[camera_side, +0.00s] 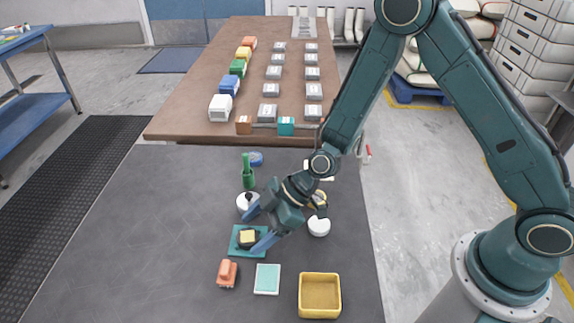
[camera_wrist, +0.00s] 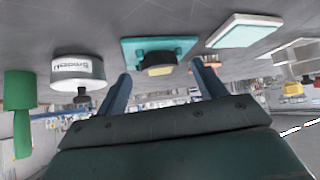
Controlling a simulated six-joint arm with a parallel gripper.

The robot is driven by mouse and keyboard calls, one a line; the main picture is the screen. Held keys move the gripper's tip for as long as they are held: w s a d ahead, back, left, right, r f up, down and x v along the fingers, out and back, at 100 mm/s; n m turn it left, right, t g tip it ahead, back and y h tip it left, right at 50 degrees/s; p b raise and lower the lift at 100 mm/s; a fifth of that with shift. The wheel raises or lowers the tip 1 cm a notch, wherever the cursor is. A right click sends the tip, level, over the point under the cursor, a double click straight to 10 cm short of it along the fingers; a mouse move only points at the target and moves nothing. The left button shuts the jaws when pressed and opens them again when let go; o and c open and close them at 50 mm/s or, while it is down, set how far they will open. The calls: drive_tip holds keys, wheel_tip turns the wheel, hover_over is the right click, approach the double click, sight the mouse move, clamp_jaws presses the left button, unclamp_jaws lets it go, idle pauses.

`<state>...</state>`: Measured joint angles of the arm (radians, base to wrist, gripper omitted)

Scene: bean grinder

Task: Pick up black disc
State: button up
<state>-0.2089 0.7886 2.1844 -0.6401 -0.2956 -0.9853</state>
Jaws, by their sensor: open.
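A black, roughly round piece (camera_side: 241,242) with a yellow top sits on a teal square base (camera_side: 236,251) near the middle of the dark mat. It looks like the black disc, though its outline is partly hidden. The black part also shows in the wrist view (camera_wrist: 155,58), on the teal base (camera_wrist: 131,46) between and beyond my fingertips. My gripper (camera_side: 250,235) is open, with blue fingers either side of the piece in the side view. Nothing is held between the fingers. Whether they touch the piece or base cannot be told.
A white round part with a black knob (camera_side: 247,202) and a green handle-like part (camera_side: 248,176) stand behind. A white round part (camera_side: 319,228) is right. An orange block (camera_side: 227,274), mint square (camera_side: 267,279) and yellow tray (camera_side: 320,312) lie in front. The mat's left side is clear.

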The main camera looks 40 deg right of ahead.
sight(254, 235)
drive_tip(key=shift+w+a+f, duration=0.15)
drive_tip(key=shift+a+f, duration=0.2)
drive_tip(key=shift+f, duration=0.05)
drive_tip(key=c, duration=1.1)
drive_tip(key=shift+r, duration=0.15)
wheel_tip(254, 235, up, 20)
drive_tip(key=shift+f, duration=0.1)
idle(0.4)
idle(0.4)
